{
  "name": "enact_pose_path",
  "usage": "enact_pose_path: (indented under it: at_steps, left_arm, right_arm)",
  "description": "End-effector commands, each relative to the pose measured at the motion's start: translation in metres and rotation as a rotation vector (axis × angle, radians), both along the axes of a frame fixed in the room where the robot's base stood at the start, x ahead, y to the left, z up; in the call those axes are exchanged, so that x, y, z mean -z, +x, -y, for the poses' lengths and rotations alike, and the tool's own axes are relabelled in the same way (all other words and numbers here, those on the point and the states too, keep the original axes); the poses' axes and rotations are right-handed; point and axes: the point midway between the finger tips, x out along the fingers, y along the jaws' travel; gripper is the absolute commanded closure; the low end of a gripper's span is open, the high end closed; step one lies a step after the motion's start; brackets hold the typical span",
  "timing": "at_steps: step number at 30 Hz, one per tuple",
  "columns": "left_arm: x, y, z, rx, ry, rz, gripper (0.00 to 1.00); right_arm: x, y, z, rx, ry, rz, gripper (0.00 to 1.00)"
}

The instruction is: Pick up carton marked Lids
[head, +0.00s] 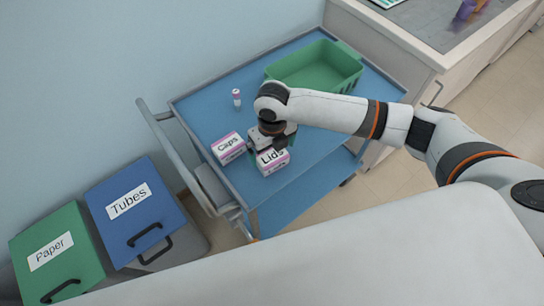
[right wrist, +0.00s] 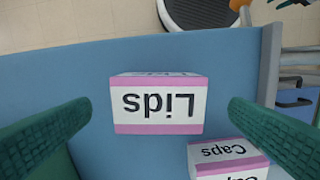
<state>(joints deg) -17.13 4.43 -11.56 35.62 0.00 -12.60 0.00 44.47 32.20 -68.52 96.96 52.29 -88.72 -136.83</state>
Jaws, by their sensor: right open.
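The carton marked Lids (head: 272,160) is a small white box with pink edges, near the front edge of the blue cart top. In the right wrist view the Lids carton (right wrist: 157,103) lies between and beyond the two green fingers, its label upside down. My right gripper (head: 268,137) is right at the carton's back side in the head view. The right gripper (right wrist: 160,120) is open, with a gap between each finger and the carton. My left gripper is not in view.
A similar carton marked Caps (head: 229,147) stands close on the left; it also shows in the right wrist view (right wrist: 228,158). A green basket (head: 318,68) and a small capped tube (head: 236,98) are on the cart (head: 205,103). Bins marked Tubes (head: 135,205) and Paper (head: 55,250) stand left.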

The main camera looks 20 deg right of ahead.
Motion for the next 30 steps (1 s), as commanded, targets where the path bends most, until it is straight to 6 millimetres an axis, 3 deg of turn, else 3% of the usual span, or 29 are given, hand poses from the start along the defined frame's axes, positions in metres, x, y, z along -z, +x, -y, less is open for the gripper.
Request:
enact_pose_path:
  at_steps: [12,20,28,30]
  left_arm:
    - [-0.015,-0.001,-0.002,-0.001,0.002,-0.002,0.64]
    - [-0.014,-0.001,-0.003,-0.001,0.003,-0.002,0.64]
    - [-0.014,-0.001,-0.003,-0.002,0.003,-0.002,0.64]
    - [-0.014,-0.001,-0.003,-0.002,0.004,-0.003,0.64]
  right_arm:
    - [0.05,0.004,0.0,0.0,-0.001,-0.002,0.0]
    - [0.053,0.005,0.0,-0.001,0.001,0.001,0.0]
    - [0.053,0.005,0.0,0.0,0.0,0.001,0.43]
    - [0.052,0.005,0.0,0.0,0.0,0.001,0.45]
